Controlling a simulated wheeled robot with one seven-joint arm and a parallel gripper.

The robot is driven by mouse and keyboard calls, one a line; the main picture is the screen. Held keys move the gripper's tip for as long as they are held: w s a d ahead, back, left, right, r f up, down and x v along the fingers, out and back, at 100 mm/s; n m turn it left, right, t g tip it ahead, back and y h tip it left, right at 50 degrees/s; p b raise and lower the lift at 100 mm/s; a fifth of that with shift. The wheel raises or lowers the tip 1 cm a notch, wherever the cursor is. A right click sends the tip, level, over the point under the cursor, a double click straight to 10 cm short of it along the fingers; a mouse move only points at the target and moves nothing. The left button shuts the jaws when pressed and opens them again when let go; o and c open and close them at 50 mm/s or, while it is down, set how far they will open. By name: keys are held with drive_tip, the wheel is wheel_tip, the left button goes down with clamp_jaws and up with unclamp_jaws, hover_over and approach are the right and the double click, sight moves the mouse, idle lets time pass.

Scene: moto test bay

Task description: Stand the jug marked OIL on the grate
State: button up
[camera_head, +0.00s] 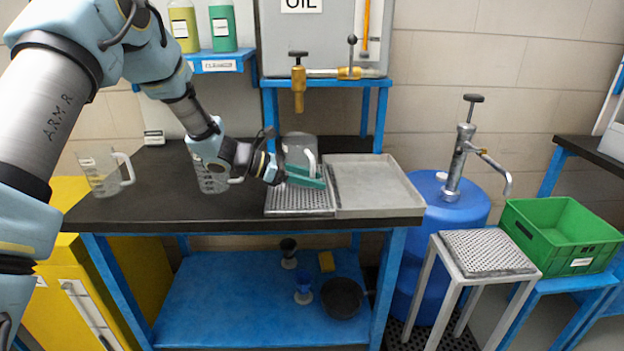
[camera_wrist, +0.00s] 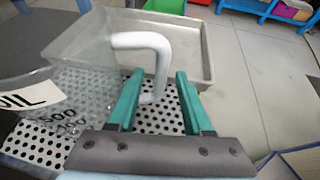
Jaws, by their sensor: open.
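The clear jug with the OIL label (camera_wrist: 32,97) fills the left of the wrist view, its white handle (camera_wrist: 142,41) toward my gripper. In the head view the jug (camera_head: 298,146) stands upright, apparently on the perforated grate (camera_head: 290,208) below the brass tap; my gripper partly hides its base. The grate also shows in the wrist view (camera_wrist: 165,118). My gripper (camera_wrist: 160,74) is open, with its teal fingers on either side of the handle's lower part and gaps visible. In the head view my gripper (camera_head: 322,178) is at the jug's front.
A shallow metal tray (camera_head: 375,187) adjoins the grate on the right. Two other clear jugs stand on the dark bench, one at the far left (camera_head: 100,172) and one behind my wrist (camera_head: 208,178). The tap (camera_head: 299,88) hangs above. A perforated-top stool (camera_head: 487,252) stands at right.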

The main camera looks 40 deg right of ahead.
drive_tip(key=b+v, duration=0.2)
drive_tip(key=v, duration=0.8)
drive_tip(key=shift+w+a+r, duration=0.2)
drive_tip(key=shift+a, duration=0.15)
drive_tip(key=s+a+f+m+t+y, duration=0.1)
drive_tip(key=a+m+t+y, duration=0.3)
drive_tip(key=a, duration=1.8)
drive_tip(key=s+a+f+m+t+y, duration=0.2)
drive_tip(key=a+m+t+y, duration=0.2)
drive_tip(key=a, duration=1.9)
drive_tip(key=m+y, duration=0.3)
drive_tip(key=m, duration=0.2)
drive_tip(key=shift+s+f+y, duration=0.25)
drive_tip(key=shift+y, duration=0.05)
drive_tip(key=shift+c, duration=0.2)
